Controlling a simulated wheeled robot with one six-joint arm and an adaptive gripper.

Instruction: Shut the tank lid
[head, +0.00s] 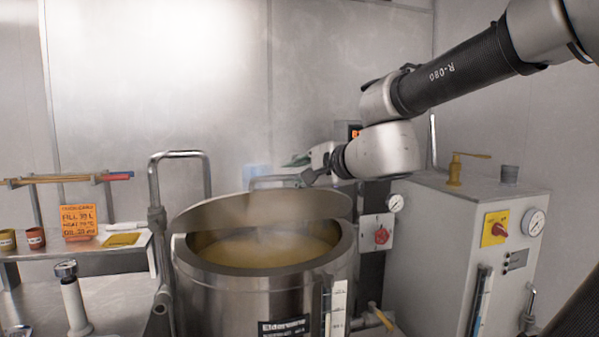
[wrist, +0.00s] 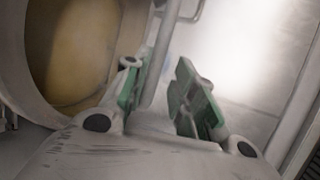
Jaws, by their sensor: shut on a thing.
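The steel tank (head: 240,300) stands in the middle of the head view, with yellowish liquid (head: 268,250) inside. Its lid (head: 262,208) is tilted low over the back of the opening, so the front is uncovered. A bar handle (head: 268,180) rises behind the lid's top edge. My gripper (head: 302,163) is at the right end of this handle. In the wrist view my gripper (wrist: 163,92) has green-padded fingers on both sides of a grey bar (wrist: 163,45), which appears to be the handle. The liquid (wrist: 72,50) shows at the left there.
A tubular rail (head: 180,157) stands left of the tank. A shelf with cups and an orange note (head: 78,222) is at the far left. A grey cabinet (head: 430,250) with gauges and a brass lever (head: 456,168) stands close on the right. Faint steam rises from the tank.

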